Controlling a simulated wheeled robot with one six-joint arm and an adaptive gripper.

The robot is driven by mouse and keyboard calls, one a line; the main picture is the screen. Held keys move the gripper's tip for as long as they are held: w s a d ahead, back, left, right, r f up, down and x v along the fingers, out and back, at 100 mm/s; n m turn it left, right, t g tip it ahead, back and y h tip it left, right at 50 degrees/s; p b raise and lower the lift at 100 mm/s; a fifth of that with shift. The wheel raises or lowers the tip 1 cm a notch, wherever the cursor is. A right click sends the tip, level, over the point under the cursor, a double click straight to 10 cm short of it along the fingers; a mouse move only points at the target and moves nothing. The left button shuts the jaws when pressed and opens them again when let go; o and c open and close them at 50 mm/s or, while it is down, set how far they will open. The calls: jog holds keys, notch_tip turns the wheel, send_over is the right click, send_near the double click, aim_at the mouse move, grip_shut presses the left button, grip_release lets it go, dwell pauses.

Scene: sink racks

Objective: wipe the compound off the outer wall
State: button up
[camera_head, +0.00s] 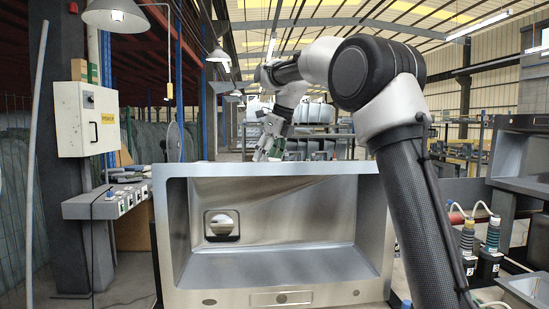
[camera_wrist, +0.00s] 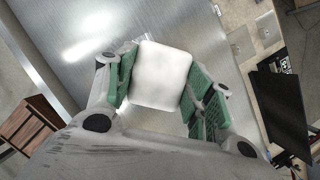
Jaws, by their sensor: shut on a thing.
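A steel sink (camera_head: 275,297) stands upright in front of me, its open basin facing my head camera. My gripper (camera_head: 268,148) is beyond the sink's top edge, partly hidden by it. In the wrist view my gripper (camera_wrist: 165,78) has its green fingers on either side of a white rounded block (camera_wrist: 160,72) and is shut on it. The block is over or against a brushed metal wall (camera_wrist: 60,25); I cannot tell if they touch. A pale bright streak (camera_wrist: 92,45) shows on that wall; I cannot tell compound from glare.
A control panel (camera_head: 105,203) and a yellow-labelled box (camera_head: 86,120) stand at the left. Another sink (camera_head: 523,152) and dark bottles (camera_head: 488,262) are at the right. The wrist view shows a brown wooden crate (camera_wrist: 28,122) and a dark panel (camera_wrist: 278,105).

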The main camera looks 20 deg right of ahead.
jog(key=shift+w+a+r, duration=0.1)
jog(key=shift+w+a, duration=0.15)
jog(key=shift+a, duration=0.75)
